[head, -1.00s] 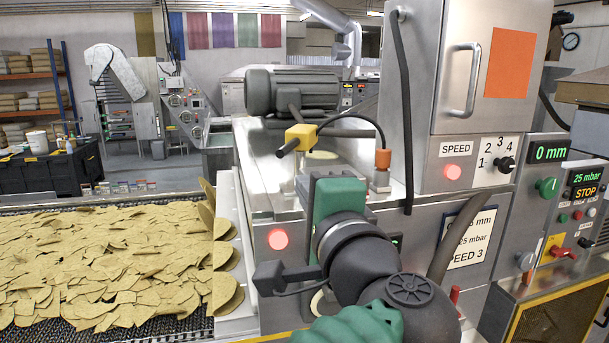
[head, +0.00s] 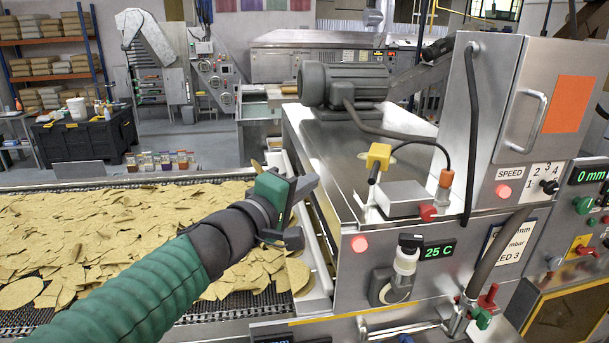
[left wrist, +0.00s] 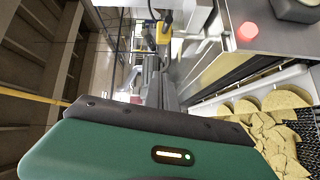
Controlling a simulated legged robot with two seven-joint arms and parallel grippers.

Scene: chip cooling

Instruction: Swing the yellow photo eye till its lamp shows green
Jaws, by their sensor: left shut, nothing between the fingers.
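The yellow photo eye (head: 379,157) sits on the steel machine top, its dark barrel pointing toward the near side. A cable curves from behind it to an orange-capped post (head: 445,179). I cannot make out a lamp on the eye. My left gripper (head: 309,185) is shut and empty, left of the eye and apart from it, over the machine's left edge beside the chip belt. In the left wrist view the shut fingers (left wrist: 153,66) point toward the yellow eye (left wrist: 164,32), which appears beyond them. My right gripper is not in view.
A steel block (head: 402,202) with a red knob (head: 428,213) stands close to the eye. A motor (head: 345,85) lies behind it. The front panel has a red lamp (head: 359,243) and a 25 C display (head: 438,250). Chips cover the belt (head: 20,318) at left.

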